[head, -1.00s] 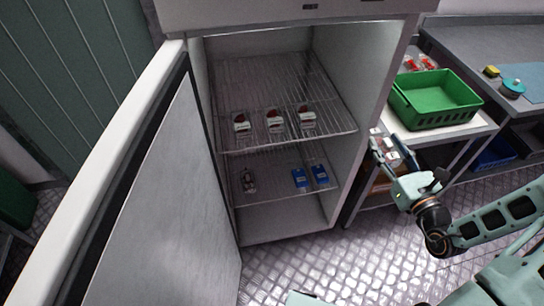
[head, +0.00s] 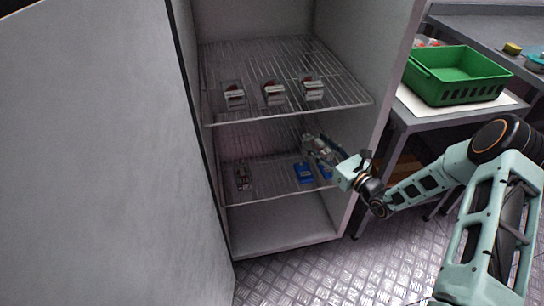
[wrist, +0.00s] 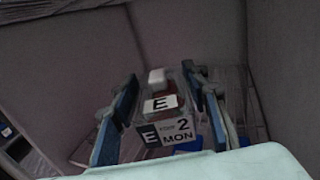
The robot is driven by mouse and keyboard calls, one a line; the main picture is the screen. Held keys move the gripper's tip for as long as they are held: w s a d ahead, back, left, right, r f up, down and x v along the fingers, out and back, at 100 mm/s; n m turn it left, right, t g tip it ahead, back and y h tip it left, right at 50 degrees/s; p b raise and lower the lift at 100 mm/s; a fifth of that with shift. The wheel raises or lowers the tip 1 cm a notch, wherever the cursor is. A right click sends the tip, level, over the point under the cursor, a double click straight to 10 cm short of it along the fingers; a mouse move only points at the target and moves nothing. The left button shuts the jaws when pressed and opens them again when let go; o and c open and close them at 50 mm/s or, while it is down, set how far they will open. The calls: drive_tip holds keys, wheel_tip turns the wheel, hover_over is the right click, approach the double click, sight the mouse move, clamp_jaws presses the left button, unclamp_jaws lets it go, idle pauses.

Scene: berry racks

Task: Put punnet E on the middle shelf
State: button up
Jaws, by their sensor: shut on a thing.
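Punnet E (wrist: 165,120) is a clear box with a white lid label "E" and a front label reading "E", "2" and "MON". My gripper (head: 318,146) is shut on it, with a blue finger on each side in the wrist view (wrist: 160,115). In the head view my gripper reaches into the open cabinet from the right, between the upper wire shelf (head: 290,108) and the lower wire shelf (head: 268,192). It is above the right part of the lower shelf. The punnet is mostly hidden by the fingers there.
Three labelled punnets stand on the upper shelf, the middle one (head: 273,93) among them. The cabinet door (head: 90,160) stands open at left. A green crate (head: 458,78) is on the side table.

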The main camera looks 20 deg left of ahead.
drive_tip(key=a+f, duration=0.1)
drive_tip(key=a+f+b, duration=0.1)
drive_tip(key=f, duration=0.1)
drive_tip(key=shift+w+a+b, duration=0.3)
drive_tip(key=shift+w+a, duration=0.05)
drive_tip(key=shift+w, duration=0.05)
drive_tip(key=s+a+f+b, duration=0.1)
drive_tip(key=a+f+b, duration=0.25)
drive_tip(key=a, duration=0.55)
hover_over(269, 177)
drive_tip(key=f, duration=0.5)
drive_tip(key=shift+w+d+f+b, duration=0.15)
drive_tip(key=shift+d+f+b, duration=0.05)
drive_tip(key=shift+d+b, duration=0.2)
drive_tip(key=shift+a+f, duration=0.2)
drive_tip(key=shift+f, duration=0.05)
drive_tip(key=shift+a+f+b, duration=0.2)
drive_tip(key=shift+f+b, duration=0.5)
drive_tip(key=shift+f, duration=0.95)
drive_tip(key=shift+f, duration=0.15)
drive_tip(key=o, duration=1.2)
